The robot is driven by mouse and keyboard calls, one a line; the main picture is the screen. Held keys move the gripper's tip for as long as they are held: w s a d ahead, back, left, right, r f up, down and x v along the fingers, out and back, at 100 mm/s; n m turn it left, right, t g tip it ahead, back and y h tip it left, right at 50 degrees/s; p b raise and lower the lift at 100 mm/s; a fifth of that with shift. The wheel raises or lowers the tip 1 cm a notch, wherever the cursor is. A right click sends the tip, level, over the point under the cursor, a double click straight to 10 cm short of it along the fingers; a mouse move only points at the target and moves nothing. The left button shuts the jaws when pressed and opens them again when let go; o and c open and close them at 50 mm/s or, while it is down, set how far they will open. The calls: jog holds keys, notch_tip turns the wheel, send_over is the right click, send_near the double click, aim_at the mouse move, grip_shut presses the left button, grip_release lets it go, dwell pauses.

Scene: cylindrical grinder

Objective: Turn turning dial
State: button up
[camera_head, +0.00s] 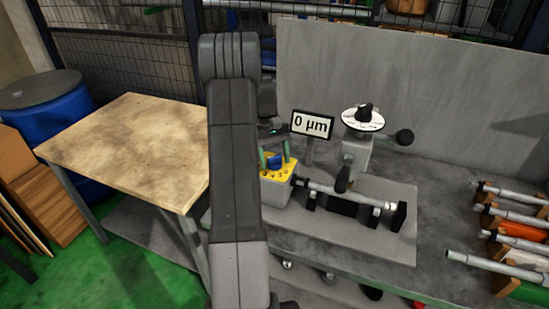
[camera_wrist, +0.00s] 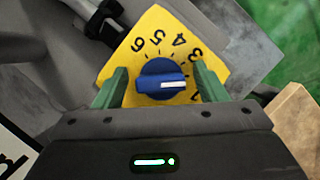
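A blue dial (camera_wrist: 160,78) with a white pointer mark sits on a yellow plate (camera_wrist: 146,27) with black numbers in the wrist view. The mark points right, below the 3; the right finger partly hides the numbers there. In the head view the dial (camera_head: 275,161) is on top of a yellow-topped box (camera_head: 275,193). My gripper (camera_wrist: 160,85) is open, with a green finger on each side of the dial. Gaps show between fingers and dial, and I see no contact. In the head view my gripper (camera_head: 274,153) is partly hidden behind my arm.
A display (camera_head: 312,124) reading 0 µm stands behind the box. A white round dial (camera_head: 350,121) with a black knob is at its right. A shaft (camera_head: 345,194) lies in supports beside the box. Metal bars (camera_head: 492,268) are far right; a wooden table (camera_head: 125,150) is left.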

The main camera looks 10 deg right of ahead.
jog(key=b+v, duration=0.1)
jog(key=v, duration=1.3)
jog(key=shift+f, duration=0.15)
jog(key=p+x, duration=0.1)
jog(key=x, duration=1.3)
jog(key=shift+r, duration=0.2)
